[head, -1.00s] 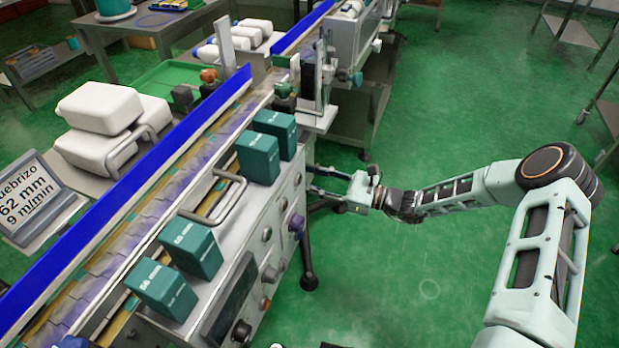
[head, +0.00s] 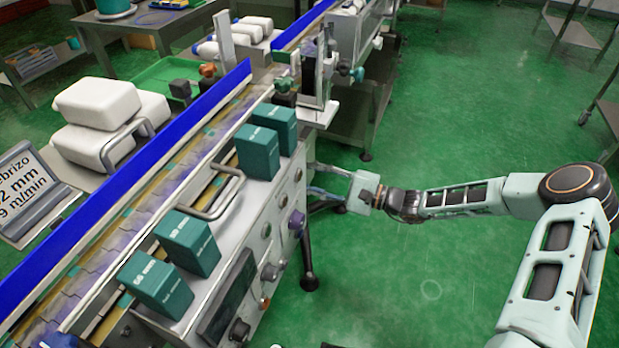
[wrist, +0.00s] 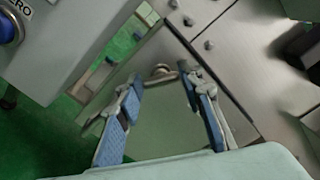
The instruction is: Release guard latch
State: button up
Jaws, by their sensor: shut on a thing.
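My gripper (head: 318,184) is at the end of the machine's control side, low beside the grey housing in the head view. In the wrist view, its two blue-padded fingers (wrist: 160,86) stand well apart, with the tips at a small metal latch piece (wrist: 163,71) that has a rounded end. The gripper is shut on this piece; the exact contact is hard to make out. In the head view the latch piece is hidden behind the fingers and the machine corner. A clear upright guard panel (head: 322,78) stands above on the machine.
The conveyor with a blue rail (head: 130,185) runs along the left. Teal boxes (head: 187,241) stand on the housing, and knobs (head: 297,222) stick out from its front. A blue button (wrist: 8,28) is at the wrist view's upper left. Green floor is free around my arm.

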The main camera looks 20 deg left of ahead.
jog(key=n+b, duration=0.1)
jog(key=n, duration=0.4)
jog(key=shift+f+n, duration=0.15)
jog(key=shift+n, duration=0.25)
dwell(0.3)
jog(key=o, duration=1.2)
jog(key=shift+c, duration=0.2)
jog(key=s+d, duration=0.1)
jog(key=d, duration=1.1)
